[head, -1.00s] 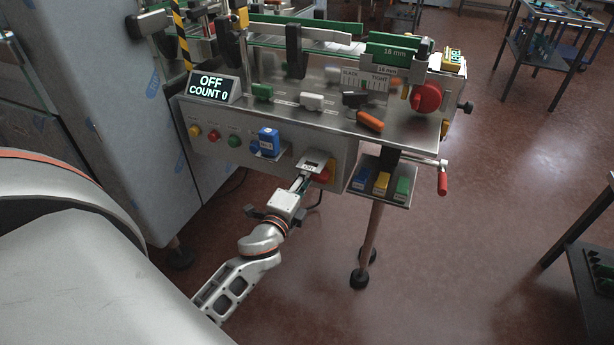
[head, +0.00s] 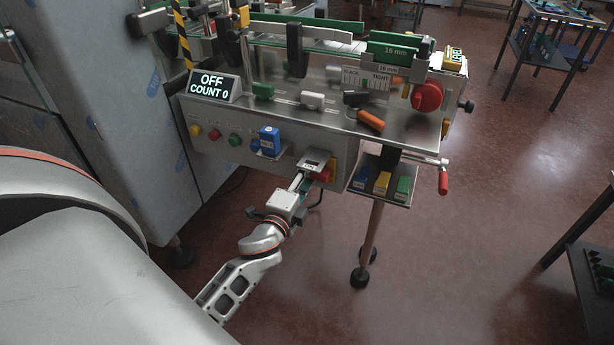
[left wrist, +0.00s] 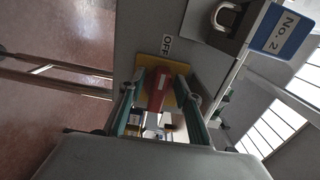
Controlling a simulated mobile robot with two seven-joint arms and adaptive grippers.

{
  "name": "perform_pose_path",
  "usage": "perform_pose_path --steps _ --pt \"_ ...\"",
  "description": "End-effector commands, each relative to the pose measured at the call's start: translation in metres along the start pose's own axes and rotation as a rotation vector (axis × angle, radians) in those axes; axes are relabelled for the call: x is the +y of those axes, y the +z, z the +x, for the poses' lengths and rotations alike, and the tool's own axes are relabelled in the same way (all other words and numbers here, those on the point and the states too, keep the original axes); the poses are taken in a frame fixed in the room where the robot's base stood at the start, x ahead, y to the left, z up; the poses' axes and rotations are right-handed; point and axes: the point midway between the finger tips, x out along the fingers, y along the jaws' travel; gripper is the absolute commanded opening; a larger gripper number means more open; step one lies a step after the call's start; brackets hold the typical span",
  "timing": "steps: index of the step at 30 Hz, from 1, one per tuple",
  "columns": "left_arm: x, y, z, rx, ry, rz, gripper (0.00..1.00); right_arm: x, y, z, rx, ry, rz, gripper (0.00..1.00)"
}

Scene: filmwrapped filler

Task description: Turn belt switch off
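The belt switch has a red handle (left wrist: 158,90) on a yellow plate (left wrist: 181,92), with an OFF label (left wrist: 167,45) on the panel beside it in the left wrist view. In the head view the switch's red part (head: 322,175) shows at the lower right of the machine's front panel, under a small plate with an ON label (head: 308,165). My left gripper (left wrist: 160,95) is open, with its green-lined fingers on either side of the red handle and gaps visible. In the head view my left gripper (head: 302,184) partly hides the switch. My right gripper is not in view.
A display (head: 213,87) reads OFF, COUNT 0. A shelf with colored blocks (head: 381,183) and a red-handled crank (head: 442,180) stand to the right. Open floor lies in front.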

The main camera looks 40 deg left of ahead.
Motion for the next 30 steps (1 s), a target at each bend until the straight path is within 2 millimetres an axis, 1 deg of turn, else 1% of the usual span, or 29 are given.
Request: perform_pose_path --steps 5,8,11,21,25,30 --pt "0.0 0.0 -0.001 0.0 -0.001 0.001 0.33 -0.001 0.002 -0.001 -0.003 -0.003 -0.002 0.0" --pt "0.0 0.0 -0.007 0.0 0.0 0.001 0.33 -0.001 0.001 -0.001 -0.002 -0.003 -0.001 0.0" --pt "0.001 0.0 -0.02 0.0 0.001 0.0 0.33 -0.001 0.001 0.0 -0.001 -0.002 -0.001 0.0" --pt "0.001 0.0 -0.087 -0.003 0.003 -0.002 0.33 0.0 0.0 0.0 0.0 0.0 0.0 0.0" --pt "0.001 0.001 -0.105 -0.002 0.002 -0.002 0.33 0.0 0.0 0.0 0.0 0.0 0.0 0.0" --pt "0.0 0.0 -0.118 -0.001 0.001 0.0 0.33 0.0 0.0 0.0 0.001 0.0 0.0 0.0"
